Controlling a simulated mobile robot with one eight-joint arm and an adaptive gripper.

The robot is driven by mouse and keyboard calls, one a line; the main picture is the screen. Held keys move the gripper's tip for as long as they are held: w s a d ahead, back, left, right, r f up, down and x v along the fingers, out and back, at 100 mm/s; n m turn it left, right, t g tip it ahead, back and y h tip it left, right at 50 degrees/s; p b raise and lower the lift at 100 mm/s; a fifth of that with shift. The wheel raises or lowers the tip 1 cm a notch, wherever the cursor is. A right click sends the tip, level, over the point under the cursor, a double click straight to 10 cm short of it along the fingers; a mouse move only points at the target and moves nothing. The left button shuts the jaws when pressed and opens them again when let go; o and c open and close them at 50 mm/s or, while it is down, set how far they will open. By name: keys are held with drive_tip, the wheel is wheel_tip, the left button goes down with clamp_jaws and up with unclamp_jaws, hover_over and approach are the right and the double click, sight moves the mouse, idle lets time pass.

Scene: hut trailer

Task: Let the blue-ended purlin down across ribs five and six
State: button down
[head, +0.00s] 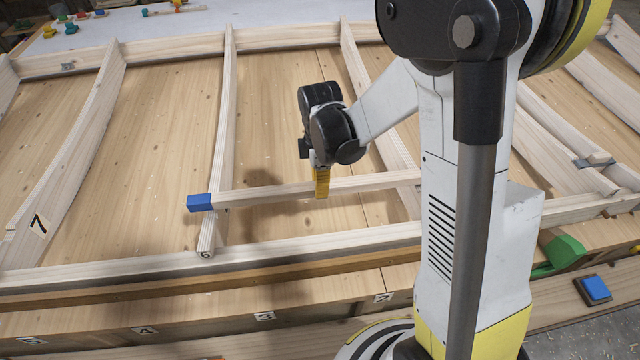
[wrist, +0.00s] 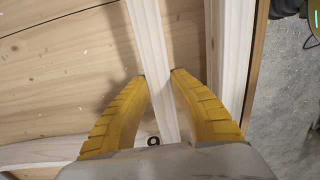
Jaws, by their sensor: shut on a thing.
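The purlin (head: 262,193) is a pale bar with a blue end (head: 200,202) at its left. My gripper (head: 321,183) is shut on it around mid-length; in the wrist view the purlin (wrist: 152,40) runs between my yellow fingers (wrist: 159,76). The blue end sticks out left past rib six (head: 222,150), which bears a "6" at its near end. The purlin's right part passes over rib five (head: 378,110) and disappears behind my arm. I cannot tell whether the purlin touches the ribs or hangs just above them. The blue end is out of sight in the wrist view.
A long front rail (head: 300,249) runs parallel to the purlin, closer to me. A rib marked "7" (head: 70,160) stands further left. Bare boards lie between the ribs.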

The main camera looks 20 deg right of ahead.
drive_tip(key=shift+f, duration=0.15)
drive_tip(key=shift+f+b, duration=0.95)
drive_tip(key=shift+b, duration=0.05)
drive_tip(key=shift+f+b, duration=0.6)
drive_tip(key=shift+f, duration=0.05)
idle(0.5)
drive_tip(key=c, duration=1.2)
unclamp_jaws()
drive_tip(key=shift+o, duration=0.2)
wheel_tip(320, 180, up, 12)
drive_tip(key=shift+r, duration=0.1)
